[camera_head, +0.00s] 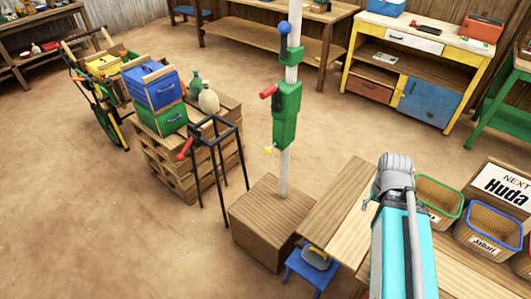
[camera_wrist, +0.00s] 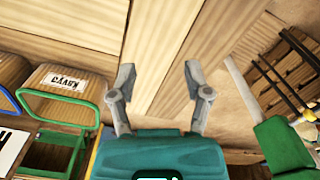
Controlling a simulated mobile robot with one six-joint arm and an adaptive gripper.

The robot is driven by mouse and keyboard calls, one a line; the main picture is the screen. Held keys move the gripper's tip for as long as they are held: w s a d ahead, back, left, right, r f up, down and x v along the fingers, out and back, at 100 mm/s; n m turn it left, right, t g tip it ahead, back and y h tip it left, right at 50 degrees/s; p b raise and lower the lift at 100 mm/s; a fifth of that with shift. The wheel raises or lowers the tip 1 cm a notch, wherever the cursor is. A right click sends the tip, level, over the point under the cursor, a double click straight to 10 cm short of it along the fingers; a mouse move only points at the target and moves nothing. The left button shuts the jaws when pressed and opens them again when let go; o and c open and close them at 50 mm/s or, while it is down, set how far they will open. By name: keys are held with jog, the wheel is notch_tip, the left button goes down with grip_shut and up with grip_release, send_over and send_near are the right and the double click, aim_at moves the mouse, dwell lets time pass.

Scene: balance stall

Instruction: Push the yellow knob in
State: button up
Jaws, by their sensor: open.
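The small yellow knob (camera_head: 268,151) is low on the left side of a white upright post (camera_head: 285,175), below a green housing (camera_head: 286,115). A red-handled lever (camera_head: 269,91) sticks out above it, and a blue ball (camera_head: 284,27) is higher up. My gripper (camera_wrist: 159,78) is open and empty in the wrist view, over bare wooden boards. The green housing (camera_wrist: 283,145) and post (camera_wrist: 243,100) show at its right there; I cannot make out the yellow knob in that view. In the head view my arm is right of the post, well apart from the knob.
The post stands on a wooden box (camera_head: 255,238). A black stand with a red handle (camera_head: 186,149) is left of it. A plank table (camera_head: 345,215), a blue stool (camera_head: 306,268) and labelled bins (camera_head: 492,235) are at right. Open floor lies at left.

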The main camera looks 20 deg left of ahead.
jog(key=shift+w+a+f+n, duration=0.15)
jog(key=shift+w+a+n, duration=0.25)
jog(key=c, duration=0.4)
jog(key=w+a+n, duration=0.2)
jog(key=w+a+f+n+h+b, duration=0.1)
jog(key=w+a+n, duration=0.1)
jog(key=a+n, duration=0.1)
jog(key=w+a+n+t+h+b, duration=0.1)
jog(key=w+a+n, duration=0.1)
jog(key=a, duration=0.1)
jog(key=shift+a+f+n, duration=0.15)
jog(key=shift+f+n, duration=0.1)
jog(key=shift+n, duration=0.05)
grip_shut()
jog(key=w+a+n+t+h+b, duration=0.1)
jog(key=w+a+n+t+b, duration=0.1)
jog(key=a+n, duration=0.9)
jog(key=w+a+n+t+b, duration=0.2)
jog(key=a+n+t, duration=0.3)
jog(key=a, duration=2.1)
jog(key=n+b, duration=0.1)
jog(key=n, duration=0.5)
jog(key=shift+a+r+n+h, duration=0.15)
jog(key=shift+a+n+h, duration=0.05)
jog(key=shift+n+h, duration=0.2)
